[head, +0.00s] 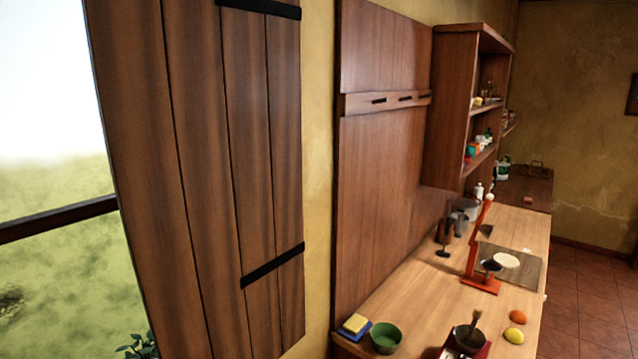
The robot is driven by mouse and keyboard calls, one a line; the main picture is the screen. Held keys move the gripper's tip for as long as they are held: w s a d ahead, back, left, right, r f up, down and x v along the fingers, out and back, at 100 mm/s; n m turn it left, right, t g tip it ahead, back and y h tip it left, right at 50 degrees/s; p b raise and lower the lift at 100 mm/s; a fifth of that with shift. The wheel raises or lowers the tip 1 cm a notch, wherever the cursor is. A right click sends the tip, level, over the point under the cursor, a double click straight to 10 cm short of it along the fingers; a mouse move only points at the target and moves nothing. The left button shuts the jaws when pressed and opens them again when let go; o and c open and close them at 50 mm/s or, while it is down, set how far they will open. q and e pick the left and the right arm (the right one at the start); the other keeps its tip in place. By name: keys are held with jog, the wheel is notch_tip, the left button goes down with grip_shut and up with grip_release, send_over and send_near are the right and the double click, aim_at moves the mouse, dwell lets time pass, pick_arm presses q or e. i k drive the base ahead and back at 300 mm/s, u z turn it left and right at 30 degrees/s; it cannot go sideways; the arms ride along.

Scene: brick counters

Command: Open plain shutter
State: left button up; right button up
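A plain wooden shutter (195,180) of vertical brown planks fills the left-middle of the head view. It has two black metal straps, one at the top (260,8) and one lower down (272,265). Its left edge borders a bright window opening (50,140). The shutter stands at the right side of that opening, close to the yellow wall, and leaves the opening uncovered in view. Its top and bottom ends lie outside the frame. Neither of my grippers shows in the head view.
A wooden counter (400,300) runs along the wall at right, with a green bowl (386,337), a sponge (355,324), a red stand (480,250) and small items. A wall shelf (455,110) hangs above it. Tiled floor (590,290) is clear at far right.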

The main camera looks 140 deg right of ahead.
aim_at(198, 102)
jog(key=z, duration=4.2)
jog(key=k, duration=0.5)
jog(key=z, duration=0.75)
jog(key=i, duration=0.8)
jog(key=u, duration=0.9)
